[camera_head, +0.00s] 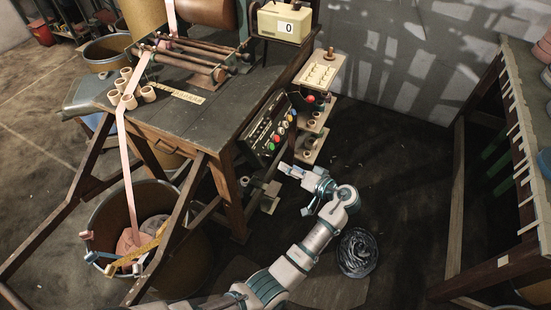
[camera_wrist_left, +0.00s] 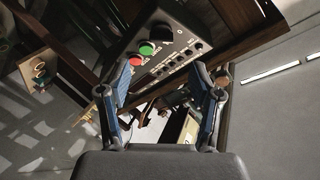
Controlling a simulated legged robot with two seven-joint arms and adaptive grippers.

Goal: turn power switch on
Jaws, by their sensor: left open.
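The control panel (camera_head: 268,128) is a dark sloped box on the right side of the wooden workbench, with coloured buttons and small knobs. In the left wrist view the panel (camera_wrist_left: 190,62) shows a green button (camera_wrist_left: 147,48), a red button (camera_wrist_left: 136,61), a large black knob (camera_wrist_left: 160,33) and a row of small black knobs. I cannot tell which one is the power switch. My left gripper (camera_head: 283,168) is below the panel, apart from it. In the wrist view its two blue-padded fingers (camera_wrist_left: 160,88) are spread and empty, with the panel beyond them. My right gripper is not in view.
The workbench (camera_head: 195,115) carries rollers, tan spools (camera_head: 127,88) and a counter box (camera_head: 285,22) reading 0. A shelf rack (camera_head: 318,75) stands behind the panel. A tape bin (camera_head: 105,215) is at left, a black coil (camera_head: 357,252) on the floor, another table at right.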

